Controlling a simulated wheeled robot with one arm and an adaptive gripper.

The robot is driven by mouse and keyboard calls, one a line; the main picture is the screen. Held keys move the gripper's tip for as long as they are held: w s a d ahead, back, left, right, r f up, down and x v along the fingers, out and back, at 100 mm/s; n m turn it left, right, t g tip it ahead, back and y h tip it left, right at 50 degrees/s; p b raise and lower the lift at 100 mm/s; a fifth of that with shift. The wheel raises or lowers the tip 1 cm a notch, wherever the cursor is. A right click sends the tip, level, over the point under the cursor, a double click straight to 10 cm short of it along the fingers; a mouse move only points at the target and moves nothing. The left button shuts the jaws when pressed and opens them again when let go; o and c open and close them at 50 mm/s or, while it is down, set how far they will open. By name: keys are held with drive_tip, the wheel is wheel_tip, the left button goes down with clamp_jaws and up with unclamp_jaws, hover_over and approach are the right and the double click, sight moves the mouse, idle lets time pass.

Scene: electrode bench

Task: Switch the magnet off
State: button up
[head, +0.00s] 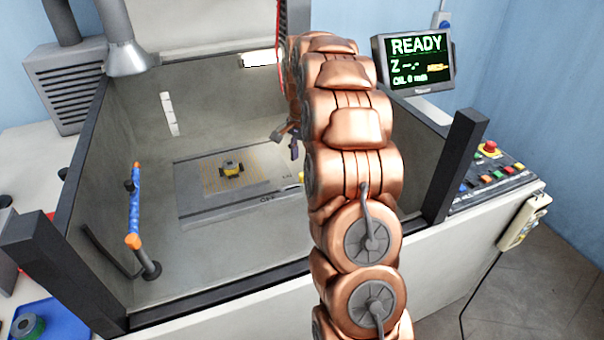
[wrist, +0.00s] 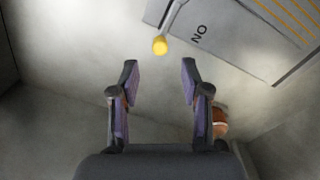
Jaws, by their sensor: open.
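The magnet is a flat grey plate (head: 195,205) on the tank floor. Its lever ends in a yellow knob (wrist: 160,45), seen in the wrist view just beyond my fingertips and roughly centred between them. The letters "ON", upside down, are printed on the plate edge (wrist: 215,40) beside the lever. In the head view the yellow knob (head: 302,177) is partly hidden by my copper arm. My gripper (wrist: 159,72) is open and empty, with the knob not between its fingers. In the head view the gripper (head: 286,142) shows only partly, left of my arm.
A blue and orange nozzle hose (head: 135,205) stands at the tank's left. Tank walls and a dark front rail (head: 215,300) surround the plate. A screen (head: 413,62) reads READY. A button panel (head: 492,178) is at right.

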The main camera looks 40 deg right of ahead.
sight(302, 174)
drive_tip(key=shift+f+p, duration=1)
drive_tip(key=shift+f, duration=2.4)
drive_tip(key=shift+c, duration=0.5)
clamp_jaws()
